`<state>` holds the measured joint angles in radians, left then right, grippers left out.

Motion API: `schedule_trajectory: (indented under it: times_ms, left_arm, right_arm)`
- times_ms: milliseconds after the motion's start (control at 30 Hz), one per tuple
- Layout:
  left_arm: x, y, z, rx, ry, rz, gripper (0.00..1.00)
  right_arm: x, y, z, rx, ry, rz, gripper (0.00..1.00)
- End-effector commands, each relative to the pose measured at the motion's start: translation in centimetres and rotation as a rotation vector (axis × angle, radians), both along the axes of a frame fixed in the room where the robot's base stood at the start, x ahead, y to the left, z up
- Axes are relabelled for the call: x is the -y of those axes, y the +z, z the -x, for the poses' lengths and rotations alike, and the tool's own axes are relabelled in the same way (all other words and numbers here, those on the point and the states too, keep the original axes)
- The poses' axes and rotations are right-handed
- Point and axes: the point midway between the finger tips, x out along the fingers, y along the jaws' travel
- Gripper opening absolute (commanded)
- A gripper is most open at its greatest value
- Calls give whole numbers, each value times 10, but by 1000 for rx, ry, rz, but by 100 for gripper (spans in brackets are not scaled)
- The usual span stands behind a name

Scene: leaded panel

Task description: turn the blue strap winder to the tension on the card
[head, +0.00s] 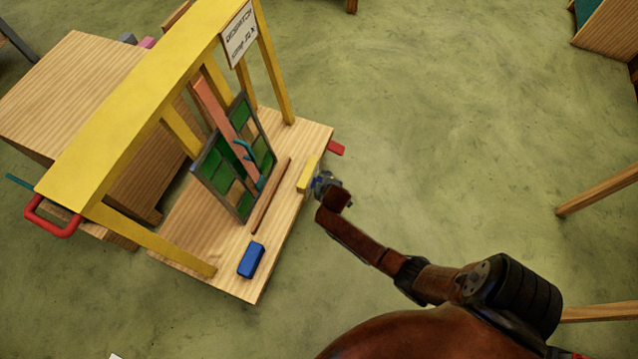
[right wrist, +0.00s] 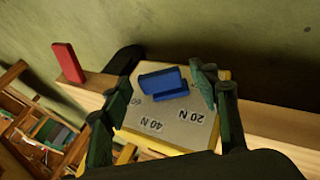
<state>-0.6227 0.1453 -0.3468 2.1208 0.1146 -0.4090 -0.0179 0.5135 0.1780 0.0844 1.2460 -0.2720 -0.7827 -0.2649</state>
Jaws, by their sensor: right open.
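The blue strap winder (right wrist: 163,84) is a small bar handle on a pale dial plate (right wrist: 165,118) marked 20 N, 40 N and a partly hidden 60. In the right wrist view its bar lies nearly level across the picture. My right gripper (head: 326,184) is open, its fingers on either side of the winder, with no clear grip. In the head view it is at the yellow housing (head: 308,174) on the stand's front edge, hiding most of the winder. The white card (head: 239,34) hangs on the yellow frame; its small writing is hard to read. My left gripper is not in view.
The leaded panel (head: 221,176) of green and tan panes leans on the wooden stand (head: 190,228) with a pink bar across it. A blue block (head: 251,260) and a red block (head: 336,148) are on or by the stand.

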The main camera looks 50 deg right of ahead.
Motion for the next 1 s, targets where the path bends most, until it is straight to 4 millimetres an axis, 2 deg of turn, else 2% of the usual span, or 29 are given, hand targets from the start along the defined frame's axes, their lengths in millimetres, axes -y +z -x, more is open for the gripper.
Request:
schedule_trajectory:
  times_ms: [267, 867, 1000]
  left_arm:
    - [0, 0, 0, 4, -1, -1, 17]
    - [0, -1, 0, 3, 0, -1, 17]
    - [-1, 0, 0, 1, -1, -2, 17]
  right_arm:
    - [0, 0, -1, 1, 0, 1, 55]
    - [0, 0, 0, 0, 0, 0, 14]
    - [0, 0, 0, -1, 0, -2, 13]
